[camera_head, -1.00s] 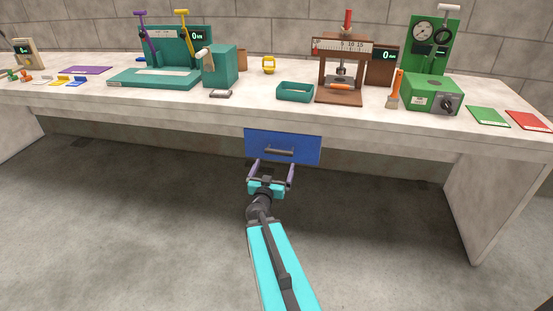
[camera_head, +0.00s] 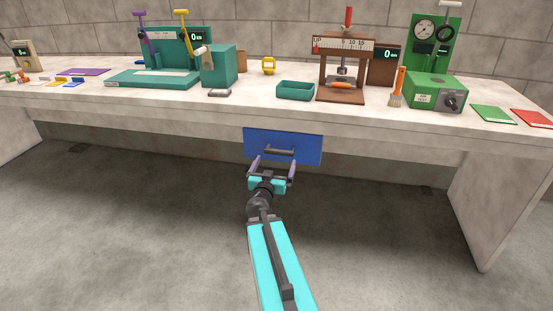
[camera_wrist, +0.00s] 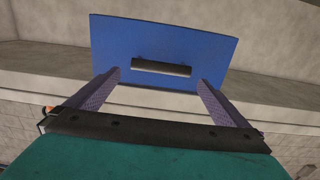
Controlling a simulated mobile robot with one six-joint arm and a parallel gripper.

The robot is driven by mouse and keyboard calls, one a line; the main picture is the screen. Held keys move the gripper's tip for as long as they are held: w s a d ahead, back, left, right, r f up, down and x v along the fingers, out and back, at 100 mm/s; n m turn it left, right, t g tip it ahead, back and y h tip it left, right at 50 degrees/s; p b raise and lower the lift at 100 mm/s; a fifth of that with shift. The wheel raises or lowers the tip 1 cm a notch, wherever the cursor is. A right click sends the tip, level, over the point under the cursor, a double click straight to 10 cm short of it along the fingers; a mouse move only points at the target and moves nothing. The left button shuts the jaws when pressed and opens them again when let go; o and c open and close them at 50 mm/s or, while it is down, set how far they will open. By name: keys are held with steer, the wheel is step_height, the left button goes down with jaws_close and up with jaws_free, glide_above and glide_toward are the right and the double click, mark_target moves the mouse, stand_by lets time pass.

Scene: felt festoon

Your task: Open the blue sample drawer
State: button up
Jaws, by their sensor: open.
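The blue sample drawer (camera_head: 301,142) sits under the front edge of the bench, with a dark bar handle (camera_head: 280,151) across its front. No gap shows around the drawer front. My gripper (camera_head: 273,165) is open and empty, just below and in front of the handle. In the wrist view, the drawer front (camera_wrist: 165,40) fills the upper middle. Its handle (camera_wrist: 161,67) lies between the two purple fingers (camera_wrist: 158,80), which stand apart on either side. I cannot tell that any finger touches the drawer.
On the bench top (camera_head: 240,107) stand a teal tray (camera_head: 295,91), a brown press (camera_head: 341,97), a green tester (camera_head: 436,92), a brush (camera_head: 398,88) and a teal device (camera_head: 153,78). The bench's right side panel (camera_head: 497,200) reaches the floor. The space under the bench is clear.

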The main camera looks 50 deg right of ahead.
mark_target(279, 153)
steer(key=shift+d+f+b, duration=0.1)
steer(key=shift+f+b, duration=0.05)
steer(key=shift+b, duration=0.35)
steer(key=shift+b+x, duration=0.7)
steer(key=shift+x, duration=3.5)
steer(key=shift+c, duration=0.3)
